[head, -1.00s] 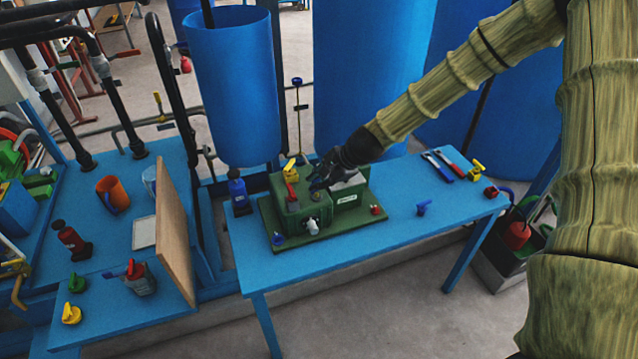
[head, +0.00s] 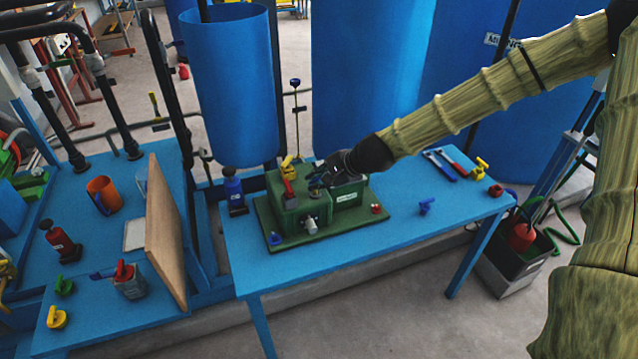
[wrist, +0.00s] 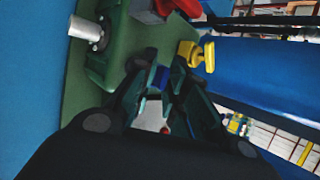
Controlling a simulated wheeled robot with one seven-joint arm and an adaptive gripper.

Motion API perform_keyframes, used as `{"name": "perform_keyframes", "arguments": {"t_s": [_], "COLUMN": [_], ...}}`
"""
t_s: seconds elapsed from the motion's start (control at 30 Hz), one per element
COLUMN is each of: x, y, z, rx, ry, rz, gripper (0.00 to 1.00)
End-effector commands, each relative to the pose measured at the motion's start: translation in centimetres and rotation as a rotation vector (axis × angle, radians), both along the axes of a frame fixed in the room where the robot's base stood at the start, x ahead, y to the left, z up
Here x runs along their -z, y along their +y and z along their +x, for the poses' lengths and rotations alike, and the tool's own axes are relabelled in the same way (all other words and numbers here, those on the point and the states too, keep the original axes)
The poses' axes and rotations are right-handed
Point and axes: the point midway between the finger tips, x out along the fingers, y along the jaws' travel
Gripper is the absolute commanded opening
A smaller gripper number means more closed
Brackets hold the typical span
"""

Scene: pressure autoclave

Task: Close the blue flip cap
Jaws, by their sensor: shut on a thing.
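The green autoclave unit (head: 345,196) stands on a green base plate (head: 345,223) on the blue table. My gripper (head: 318,179) reaches in from the right, low over the top of the unit. In the wrist view my gripper (wrist: 164,74) has its dark fingers closed in around a small blue piece, which looks like the blue flip cap (wrist: 159,79). Most of the cap is hidden by the fingers, so its angle cannot be told. In the head view the cap is not clearly visible.
A yellow valve handle (wrist: 190,54) stands close beside the fingers, with a red lever (head: 289,186) and a metal spout (head: 310,224) nearby. A blue bottle (head: 233,190) is left of the unit. A small blue valve (head: 426,206) lies right, with free table around it.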

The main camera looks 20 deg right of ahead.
Motion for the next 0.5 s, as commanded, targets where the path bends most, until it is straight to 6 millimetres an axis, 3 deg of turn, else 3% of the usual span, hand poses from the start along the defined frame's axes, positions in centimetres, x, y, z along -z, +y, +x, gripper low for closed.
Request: {"name": "perform_keyframes", "arguments": {"t_s": [0.5], "x": [0.47], "y": [-0.10], "z": [-0.27], "rx": [0.002], "ry": [-0.097], "rz": [0.003], "gripper": [0.00]}}
